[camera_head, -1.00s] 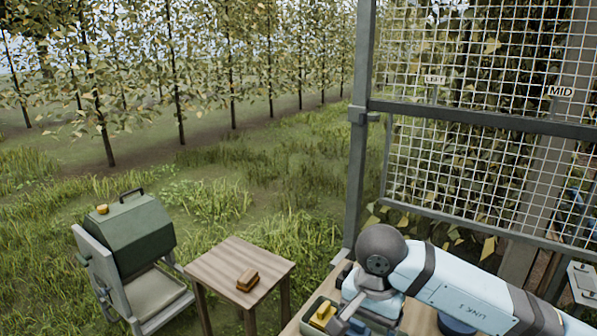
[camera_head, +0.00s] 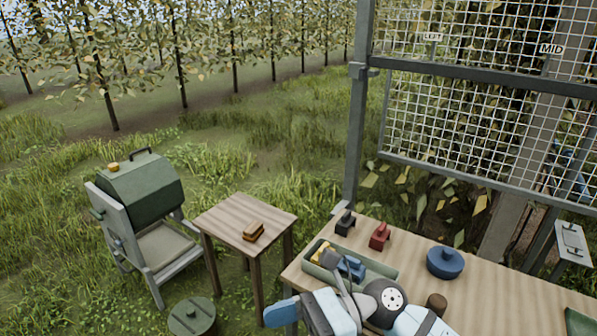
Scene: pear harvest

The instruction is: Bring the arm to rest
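One arm of mine, light blue with a dark grey joint, reaches in at the bottom, right of centre, over the near edge of the long wooden table (camera_head: 495,285). It seems to be my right arm. It lies folded low beside a green tray (camera_head: 378,268). A thin grey part near the tray may belong to its gripper, but I cannot make out two fingers or whether they are open. My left gripper is not in view.
Yellow (camera_head: 322,252) and blue (camera_head: 350,268) items lie in the tray. Black (camera_head: 345,223) and red (camera_head: 380,236) tools and a blue lidded pot (camera_head: 445,262) stand on the table. A mesh frame (camera_head: 362,120) rises behind.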

